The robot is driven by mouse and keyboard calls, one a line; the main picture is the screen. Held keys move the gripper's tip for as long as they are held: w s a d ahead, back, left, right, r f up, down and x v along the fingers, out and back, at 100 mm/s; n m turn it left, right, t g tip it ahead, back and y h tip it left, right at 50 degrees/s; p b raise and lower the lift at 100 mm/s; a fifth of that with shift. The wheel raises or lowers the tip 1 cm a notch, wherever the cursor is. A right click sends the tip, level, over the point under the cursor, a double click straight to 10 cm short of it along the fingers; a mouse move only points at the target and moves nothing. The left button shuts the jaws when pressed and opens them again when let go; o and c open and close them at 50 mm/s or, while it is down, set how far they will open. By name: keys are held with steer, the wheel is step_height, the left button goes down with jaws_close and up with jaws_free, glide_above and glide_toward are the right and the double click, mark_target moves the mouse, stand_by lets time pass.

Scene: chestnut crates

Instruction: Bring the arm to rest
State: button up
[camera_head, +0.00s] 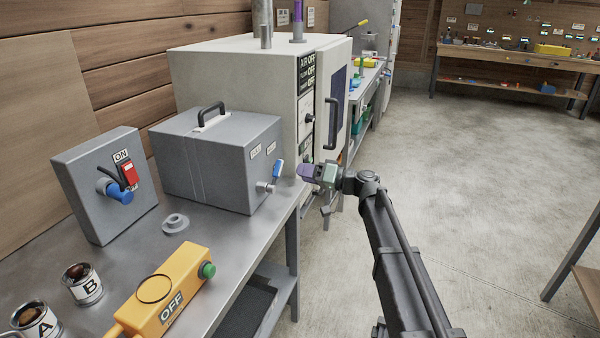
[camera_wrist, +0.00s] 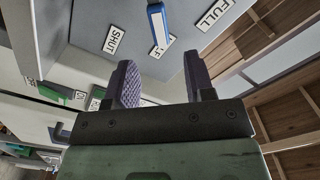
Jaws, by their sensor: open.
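My gripper (camera_head: 308,172) is at the end of my dark arm, beyond the front edge of the metal bench, just right of the grey box's blue lever (camera_head: 278,169). In the wrist view my gripper (camera_wrist: 158,78) has its two purple fingers spread apart with nothing between them. The blue lever (camera_wrist: 156,22) shows past the fingertips and looks clear of them. Its tip lies over the middle label, partly covering it, between the labels SHUT (camera_wrist: 114,40) and FULL (camera_wrist: 211,15).
The grey box (camera_head: 215,160) and the cream cabinet (camera_head: 235,75) with a dark door handle (camera_head: 331,123) stand close to my gripper. An orange OFF control box (camera_head: 175,285) and cups A (camera_head: 38,324) and B (camera_head: 84,287) sit nearer. Open concrete floor (camera_head: 470,180) lies to the right.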

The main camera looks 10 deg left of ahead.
steer(key=s+d+f+m+g+h, duration=0.2)
steer(key=s+d+f+m+h, duration=0.1)
steer(key=s+d+f+h, duration=0.9)
steer(key=s+d+f+m+h, duration=0.2)
steer(key=s+d+f+h, duration=0.1)
steer(key=s+d, duration=0.65)
steer(key=s+d+f+m+h, duration=0.2)
steer(key=s+d+h, duration=0.1)
steer(key=s+d, duration=0.6)
step_height(320, 180, up, 18)
steer(key=d+p, duration=0.2)
steer(key=p, duration=1.5)
steer(key=shift+w+d+f+g+p, duration=0.2)
steer(key=shift+d+g+p, duration=0.1)
steer(key=shift+p, duration=0.1)
